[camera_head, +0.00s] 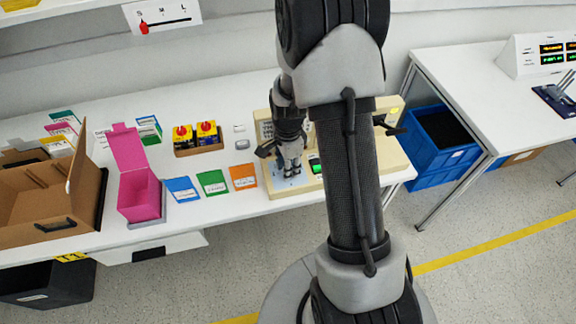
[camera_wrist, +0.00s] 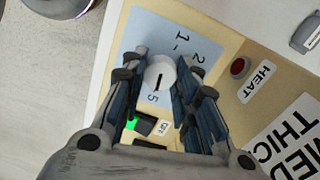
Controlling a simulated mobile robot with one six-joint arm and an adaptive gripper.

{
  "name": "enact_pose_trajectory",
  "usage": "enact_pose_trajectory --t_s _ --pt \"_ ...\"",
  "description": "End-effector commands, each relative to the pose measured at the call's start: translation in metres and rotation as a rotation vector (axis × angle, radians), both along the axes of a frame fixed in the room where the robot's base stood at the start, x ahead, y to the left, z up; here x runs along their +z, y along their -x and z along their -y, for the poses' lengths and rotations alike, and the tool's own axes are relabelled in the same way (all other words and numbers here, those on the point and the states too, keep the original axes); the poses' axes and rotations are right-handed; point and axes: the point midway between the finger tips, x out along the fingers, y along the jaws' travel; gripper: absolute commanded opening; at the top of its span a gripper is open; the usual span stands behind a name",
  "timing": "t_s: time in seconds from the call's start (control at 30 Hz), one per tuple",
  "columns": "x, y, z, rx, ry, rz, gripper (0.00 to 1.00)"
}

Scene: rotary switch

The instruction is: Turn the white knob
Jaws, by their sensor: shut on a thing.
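The white knob (camera_wrist: 160,73) is round with a dark pointer line, and sits on a blue-grey dial plate (camera_wrist: 205,45) with printed numbers. My gripper (camera_wrist: 160,88) has its fingers on either side of the knob in the wrist view and is shut on it. In the head view my gripper (camera_head: 290,168) reaches down onto the cream machine (camera_head: 262,188) that carries the dial. The knob is hidden there behind the fingers. My arm covers the middle part of the machine.
A lit green switch (camera_wrist: 140,124) sits close to the fingers, and a red button (camera_wrist: 239,67) labelled HEAT is to the right. Coloured cards (camera_head: 212,182), a pink box (camera_head: 140,195) and a cardboard box (camera_head: 45,205) stand to the left on the white table (camera_head: 190,222).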

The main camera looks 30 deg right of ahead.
Motion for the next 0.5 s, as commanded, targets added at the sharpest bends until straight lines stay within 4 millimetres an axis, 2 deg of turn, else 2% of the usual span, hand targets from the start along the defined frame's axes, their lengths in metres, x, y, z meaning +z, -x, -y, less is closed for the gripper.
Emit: enact_pose_trajectory --t_s 0.27,0.5 --pt "0.0003 0.0 0.0 0.032 0.0 0.0 0.04" --pt "0.0007 0.0001 0.0 0.16 0.0 0.0 0.04"
